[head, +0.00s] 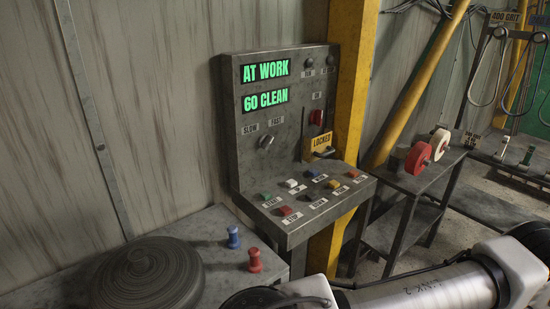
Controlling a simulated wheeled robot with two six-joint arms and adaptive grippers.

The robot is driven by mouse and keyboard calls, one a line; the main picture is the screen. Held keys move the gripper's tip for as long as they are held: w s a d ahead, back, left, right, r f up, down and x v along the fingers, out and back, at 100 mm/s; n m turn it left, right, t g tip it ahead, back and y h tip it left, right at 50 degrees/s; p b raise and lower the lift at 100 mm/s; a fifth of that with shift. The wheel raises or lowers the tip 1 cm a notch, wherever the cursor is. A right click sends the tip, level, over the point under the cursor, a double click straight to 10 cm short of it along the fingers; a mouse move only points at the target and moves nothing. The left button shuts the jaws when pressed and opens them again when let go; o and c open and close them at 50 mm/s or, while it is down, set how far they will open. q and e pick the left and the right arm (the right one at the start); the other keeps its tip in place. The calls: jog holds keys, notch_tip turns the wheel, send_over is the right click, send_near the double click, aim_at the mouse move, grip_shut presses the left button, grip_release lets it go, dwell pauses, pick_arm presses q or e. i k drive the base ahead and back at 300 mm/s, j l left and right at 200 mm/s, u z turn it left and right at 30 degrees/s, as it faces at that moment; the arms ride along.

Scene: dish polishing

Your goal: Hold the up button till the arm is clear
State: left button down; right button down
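A grey control console (232,130) stands at the middle against the wall. Its screen (265,84) reads "AT WORK" and "60 CLEAN" in green. The labels are too small to tell surely which is up. Neither gripper is in view.
A dark ridged disc (148,272) lies on the bench at lower left, beside a blue knob (233,237) and a red knob (254,260). A yellow "LOCKED" tag (321,142) hangs on the console. A side stand (412,182) carries red and white wheels.

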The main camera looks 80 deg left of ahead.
aim_at(291, 183)
jog(key=u, duration=1.6)
